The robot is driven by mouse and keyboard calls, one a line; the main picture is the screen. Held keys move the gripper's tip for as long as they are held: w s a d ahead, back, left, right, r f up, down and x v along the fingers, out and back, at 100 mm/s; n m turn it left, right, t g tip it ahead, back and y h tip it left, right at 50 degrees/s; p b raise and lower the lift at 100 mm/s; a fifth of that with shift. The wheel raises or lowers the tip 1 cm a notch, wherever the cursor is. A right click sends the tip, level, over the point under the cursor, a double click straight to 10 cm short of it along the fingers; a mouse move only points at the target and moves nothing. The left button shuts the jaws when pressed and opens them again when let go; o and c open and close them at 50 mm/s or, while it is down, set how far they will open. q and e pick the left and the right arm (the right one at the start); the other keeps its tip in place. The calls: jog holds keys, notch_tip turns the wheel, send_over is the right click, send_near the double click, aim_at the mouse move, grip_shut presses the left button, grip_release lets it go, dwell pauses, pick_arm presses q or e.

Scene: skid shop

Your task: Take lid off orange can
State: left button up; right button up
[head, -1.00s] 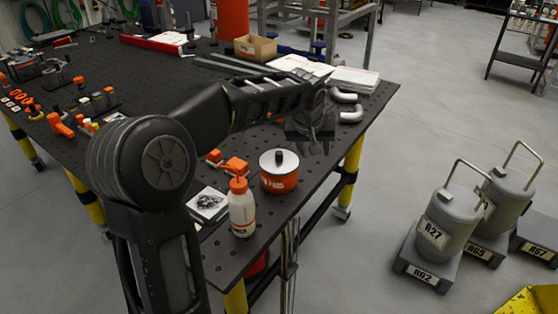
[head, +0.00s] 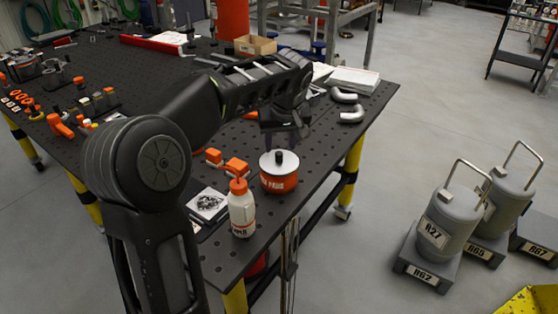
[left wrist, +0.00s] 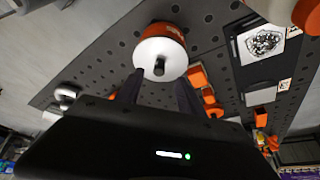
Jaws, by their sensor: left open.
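The orange can (head: 279,181) stands upright on the dark perforated table near its front right edge. My left gripper (head: 283,143) is open and empty, just above and behind the lid in the head view. The fingers look apart from the knob. My right gripper is not in view.
A white bottle with an orange cap (head: 241,212) stands close to the can. Orange clamps (head: 236,166) lie beside it, and a picture card (head: 207,205) is at the left. Bent grey pipes (head: 350,114) lie behind to the right. The table (head: 325,150) right of the can is clear.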

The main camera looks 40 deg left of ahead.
aim_at(279, 153)
pick_arm(q)
jog(key=shift+p+x, duration=0.8)
jog(key=shift+x, duration=1.75)
jog(key=shift+w, duration=0.15)
grip_shut()
